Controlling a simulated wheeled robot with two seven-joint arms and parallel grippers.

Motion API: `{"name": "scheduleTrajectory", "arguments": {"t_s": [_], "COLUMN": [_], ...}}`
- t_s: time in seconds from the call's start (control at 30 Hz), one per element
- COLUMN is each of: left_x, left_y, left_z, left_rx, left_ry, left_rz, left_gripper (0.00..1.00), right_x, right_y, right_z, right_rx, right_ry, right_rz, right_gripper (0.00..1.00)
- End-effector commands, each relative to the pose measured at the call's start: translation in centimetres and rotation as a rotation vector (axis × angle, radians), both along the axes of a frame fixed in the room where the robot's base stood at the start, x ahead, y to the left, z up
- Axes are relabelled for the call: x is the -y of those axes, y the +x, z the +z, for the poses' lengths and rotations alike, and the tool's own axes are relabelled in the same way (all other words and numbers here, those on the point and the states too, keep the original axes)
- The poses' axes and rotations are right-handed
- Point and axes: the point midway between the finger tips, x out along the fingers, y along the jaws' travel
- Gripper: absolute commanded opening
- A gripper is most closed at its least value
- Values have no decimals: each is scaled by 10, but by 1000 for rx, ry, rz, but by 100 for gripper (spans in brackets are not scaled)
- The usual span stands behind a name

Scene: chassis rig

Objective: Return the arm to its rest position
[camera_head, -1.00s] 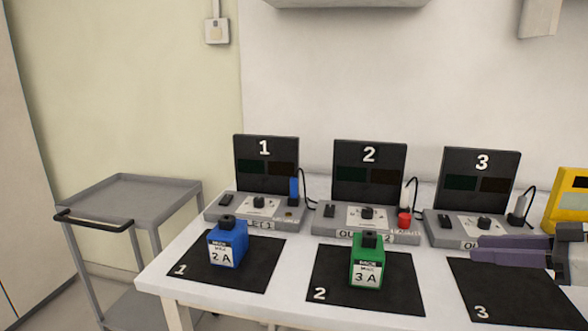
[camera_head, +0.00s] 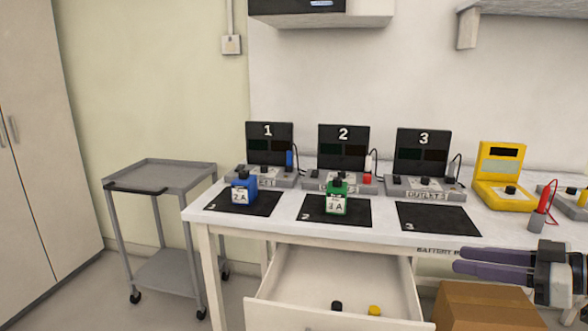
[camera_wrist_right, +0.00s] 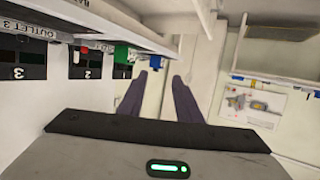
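My right gripper (camera_head: 456,260) comes in from the right, in front of the table's front edge. Its two purple fingers are apart with nothing between them, as the right wrist view also shows (camera_wrist_right: 158,76). My left gripper is not in view. A blue bottle (camera_head: 241,190) labelled 2A stands on black mat 1 (camera_head: 263,205). A green bottle (camera_head: 337,200) labelled 3A stands on mat 2 (camera_head: 358,214). Mat 3 (camera_head: 440,219) is bare.
An open drawer (camera_head: 335,270) under the table holds a black and a yellow object. A cardboard box (camera_head: 490,305) is below my right gripper. A yellow meter (camera_head: 500,178) stands at the table's right. A grey cart (camera_head: 160,178) stands left.

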Motion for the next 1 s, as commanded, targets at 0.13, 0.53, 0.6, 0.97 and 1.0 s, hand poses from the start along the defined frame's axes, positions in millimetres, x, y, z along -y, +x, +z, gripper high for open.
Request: {"name": "scheduleTrajectory", "arguments": {"t_s": [0.13, 0.53, 0.6, 0.97, 1.0], "left_x": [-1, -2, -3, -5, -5], "left_y": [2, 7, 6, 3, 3], "left_z": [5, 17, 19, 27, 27], "left_rx": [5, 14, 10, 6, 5], "left_ry": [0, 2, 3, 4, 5], "left_rz": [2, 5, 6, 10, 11], "left_gripper": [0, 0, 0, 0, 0], "right_x": [-28, -86, -94, -166, -175], "right_y": [-1, -26, -44, -202, -216], "right_z": [-19, -112, -149, -316, -324], "right_rx": [80, 224, 184, -329, -370], "right_ry": [65, 214, 194, -83, -101], "right_rz": [10, -261, -380, -592, -581], "right_gripper": [31, 31, 31, 31, 31]}}
